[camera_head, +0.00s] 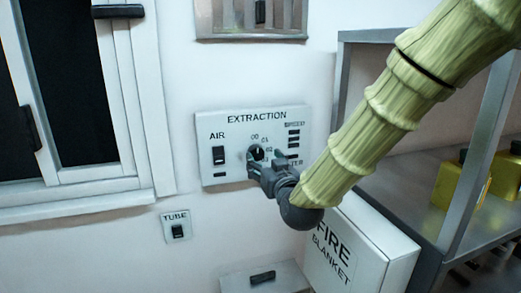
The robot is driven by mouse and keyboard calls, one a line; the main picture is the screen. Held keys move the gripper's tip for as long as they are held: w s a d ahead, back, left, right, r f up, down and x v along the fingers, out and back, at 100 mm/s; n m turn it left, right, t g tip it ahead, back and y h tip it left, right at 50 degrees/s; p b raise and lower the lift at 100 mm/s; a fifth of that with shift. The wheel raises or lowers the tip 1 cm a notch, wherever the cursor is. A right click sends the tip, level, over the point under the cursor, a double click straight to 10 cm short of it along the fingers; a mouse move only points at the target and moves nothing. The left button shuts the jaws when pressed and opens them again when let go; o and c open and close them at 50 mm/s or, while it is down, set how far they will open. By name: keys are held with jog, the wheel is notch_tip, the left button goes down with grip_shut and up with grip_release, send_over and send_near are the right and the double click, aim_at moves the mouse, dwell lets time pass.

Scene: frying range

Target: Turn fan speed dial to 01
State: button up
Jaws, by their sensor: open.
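The white panel marked EXTRACTION (235,121) is mounted on the wall at the middle of the view. The fan speed dial (256,152) is a dark round knob on it, with 00, 01 and further marks around its upper and right side. My gripper (256,163) is open, with its fingertips at the dial's lower edge. The gripper covers part of the dial, so I cannot tell whether they touch or where the dial points. My arm comes in from the upper right in a pale green ribbed sleeve.
An AIR rocker switch (218,155) is left of the dial. A TUBE switch (177,230) is below left. A FIRE BLANKET box (345,255) stands below my gripper, and a metal shelf (470,150) with yellow containers (455,185) is at right. A window (75,100) is at left.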

aim_at(258, 154)
jog(key=shift+p+x, duration=1.4)
jog(key=shift+x, duration=1.65)
jog(key=c, duration=0.9)
jog(key=shift+d, duration=0.15)
jog(key=shift+c, duration=0.4)
